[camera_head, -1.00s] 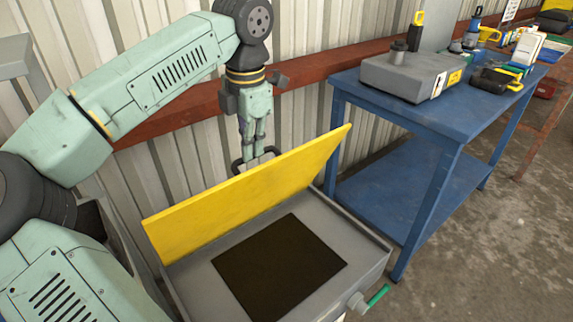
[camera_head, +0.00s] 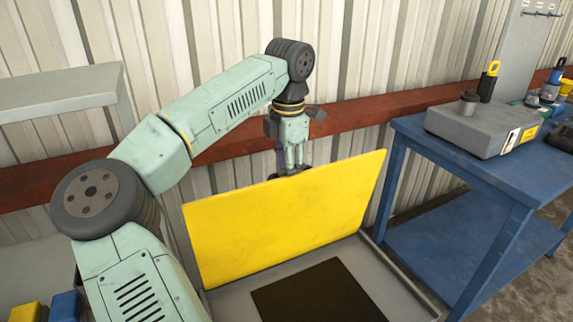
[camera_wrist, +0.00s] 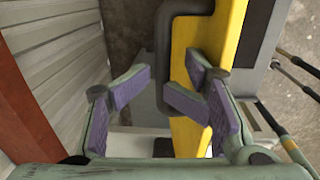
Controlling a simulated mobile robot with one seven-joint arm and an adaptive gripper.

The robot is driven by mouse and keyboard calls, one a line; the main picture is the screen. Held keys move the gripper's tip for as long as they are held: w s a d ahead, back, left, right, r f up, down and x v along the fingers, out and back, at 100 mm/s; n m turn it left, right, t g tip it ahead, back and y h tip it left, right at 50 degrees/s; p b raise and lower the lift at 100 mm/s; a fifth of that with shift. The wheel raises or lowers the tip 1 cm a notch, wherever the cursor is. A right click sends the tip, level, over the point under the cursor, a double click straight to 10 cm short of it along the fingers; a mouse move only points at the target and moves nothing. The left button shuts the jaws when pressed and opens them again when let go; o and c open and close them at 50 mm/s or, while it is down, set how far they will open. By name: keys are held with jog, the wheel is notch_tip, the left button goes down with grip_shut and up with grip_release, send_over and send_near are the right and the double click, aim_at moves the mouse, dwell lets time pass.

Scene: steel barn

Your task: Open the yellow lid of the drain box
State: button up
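The yellow lid (camera_head: 285,220) of the drain box stands raised, close to upright, along the back edge of the grey box (camera_head: 393,280). The dark square opening (camera_head: 320,292) shows in front of it. My gripper (camera_head: 293,172) is behind the lid's top edge in the head view, its tips partly hidden. In the wrist view my gripper (camera_wrist: 162,88) is open, fingers spread. The dark handle (camera_wrist: 164,45) on the lid's yellow edge (camera_wrist: 222,40) lies between the fingers, its lower end partly behind the right finger. I cannot tell whether they touch.
A blue table (camera_head: 470,165) with a grey case (camera_head: 478,130) stands close on the right. A red-brown rail (camera_head: 370,122) runs along the corrugated wall behind my arm. A grey shelf (camera_head: 60,92) is at the left.

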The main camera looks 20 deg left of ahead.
jog(key=w+a+r+p, duration=0.1)
jog(key=w+a+r, duration=0.3)
jog(key=w+a, duration=0.4)
jog(key=shift+w+a, duration=0.2)
jog(key=shift+w, duration=0.1)
dwell(0.9)
dwell(0.4)
notch_tip(320, 180, up, 7)
jog(key=shift+s+d+r, duration=0.15)
jog(key=shift+s+r, duration=0.05)
dwell(0.3)
dwell(0.4)
